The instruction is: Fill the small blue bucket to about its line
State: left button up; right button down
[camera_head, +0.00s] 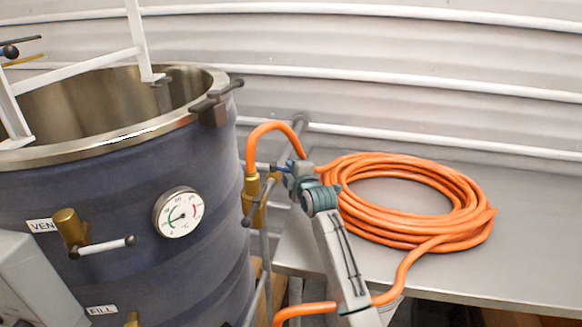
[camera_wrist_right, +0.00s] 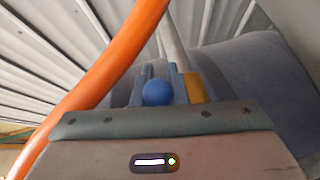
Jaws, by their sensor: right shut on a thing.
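My right gripper (camera_head: 284,172) is at the brass valve (camera_head: 254,196) beside the large dark blue vessel (camera_head: 120,195). It is shut on a blue ball-shaped knob (camera_wrist_right: 157,92), which sits between the fingers in the right wrist view. The knob looks like the end of the valve's handle, but the joint between them is hard to make out. An orange hose (camera_head: 272,126) arches up from the valve top. The small blue bucket and its line cannot be seen in either view. My left gripper is not in view.
The vessel carries a round dial (camera_head: 179,213) and a second brass valve (camera_head: 70,228) with a lever. Coiled orange hose (camera_head: 420,170) lies on the grey bench (camera_head: 530,225) to the right. Hose also passes close to my right wrist. The bench's right end is clear.

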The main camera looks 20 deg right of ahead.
jog(key=shift+s+a+m+h+p, duration=0.25)
jog(key=shift+m+h+p, duration=0.35)
jog(key=shift+h+p, duration=0.15)
jog(key=shift+h, duration=0.25)
jog(key=shift+s+m+h, duration=0.1)
jog(key=shift+m+h, duration=0.3)
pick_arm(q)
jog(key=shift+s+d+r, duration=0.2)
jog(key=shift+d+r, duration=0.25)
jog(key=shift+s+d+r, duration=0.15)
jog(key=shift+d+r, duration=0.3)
pick_arm(e)
jog(key=c, duration=1.5)
grip_release()
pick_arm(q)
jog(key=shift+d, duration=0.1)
pick_arm(e)
jog(key=shift+o, duration=0.2)
